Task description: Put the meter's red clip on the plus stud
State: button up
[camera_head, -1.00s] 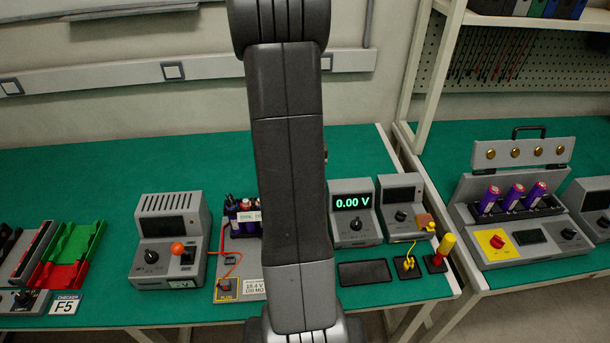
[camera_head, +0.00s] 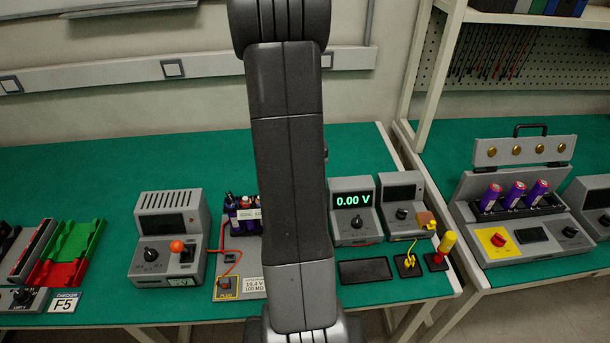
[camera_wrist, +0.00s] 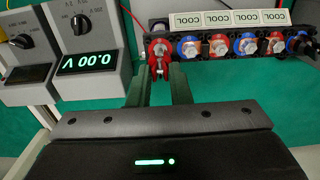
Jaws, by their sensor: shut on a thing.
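The meter (camera_head: 353,206) stands right of my arm in the head view and reads 0.00 V. It also shows upside down at the left of the wrist view (camera_wrist: 92,48). In the wrist view my gripper (camera_wrist: 160,80) is shut on the red clip (camera_wrist: 158,62), between its two green-tinted fingers. A thin red lead (camera_wrist: 133,20) runs up beside the clip. The clip is at the left end of a row of studs, over or against the leftmost red-ringed stud (camera_wrist: 159,46). I cannot tell whether it grips that stud. In the head view my arm hides the gripper and clip.
More studs with blue and red rings (camera_wrist: 220,45) continue to the right, close by, under several COOL labels (camera_wrist: 217,19). A second grey device (camera_head: 403,207) stands beside the meter.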

jog(key=shift+f+b, duration=0.85)
jog(key=shift+f, duration=0.45)
jog(key=shift+f, duration=0.2)
jog(key=o, duration=0.9)
jog(key=shift+r+p, duration=2)
jog(key=shift+r, duration=1.05)
